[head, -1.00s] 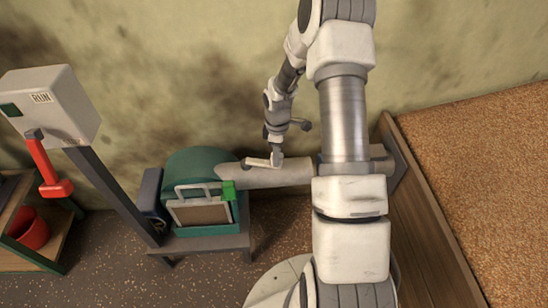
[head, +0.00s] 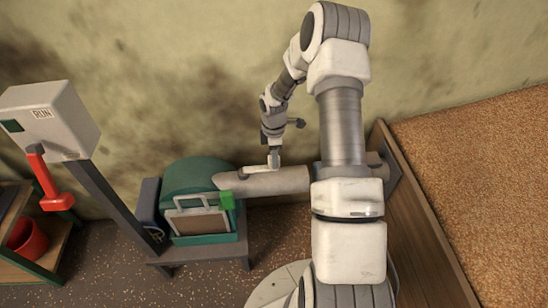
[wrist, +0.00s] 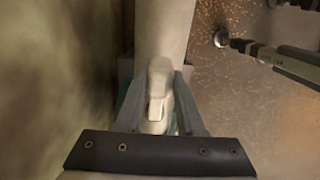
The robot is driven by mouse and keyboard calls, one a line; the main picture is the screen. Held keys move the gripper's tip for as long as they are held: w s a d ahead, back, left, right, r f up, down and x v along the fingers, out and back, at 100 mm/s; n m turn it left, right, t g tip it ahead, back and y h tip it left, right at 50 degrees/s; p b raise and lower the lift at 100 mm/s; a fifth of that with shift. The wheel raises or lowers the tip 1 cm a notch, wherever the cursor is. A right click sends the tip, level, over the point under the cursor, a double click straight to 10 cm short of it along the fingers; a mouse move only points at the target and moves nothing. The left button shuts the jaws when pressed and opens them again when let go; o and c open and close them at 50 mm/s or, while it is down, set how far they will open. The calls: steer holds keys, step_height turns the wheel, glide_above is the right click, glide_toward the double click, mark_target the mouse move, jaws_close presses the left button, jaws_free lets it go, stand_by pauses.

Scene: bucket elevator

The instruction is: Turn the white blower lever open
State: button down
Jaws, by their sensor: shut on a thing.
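The white lever (head: 256,171) lies along the top of the pale blower pipe (head: 290,181), pointing left in the head view. My gripper (head: 274,166) is at the lever's right part, just above the pipe. In the wrist view the lever (wrist: 160,82) sits between the two grey fingers of my gripper (wrist: 160,108), which is shut on it. The pipe (wrist: 165,25) runs away behind the lever. The teal blower housing (head: 190,172) stands at the pipe's left end. The lever's pivot is hard to make out.
A RUN box (head: 58,122) with a red handle (head: 50,185) stands left. A wooden bin (head: 410,225) of grain is at right. The wall is close behind.

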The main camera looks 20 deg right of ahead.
steer(key=c, duration=0.5)
jaws_free()
steer(key=shift+w, duration=0.1)
steer(key=shift+r, duration=0.15)
steer(key=shift+r+p, duration=2.15)
steer(key=shift+r, duration=6.45)
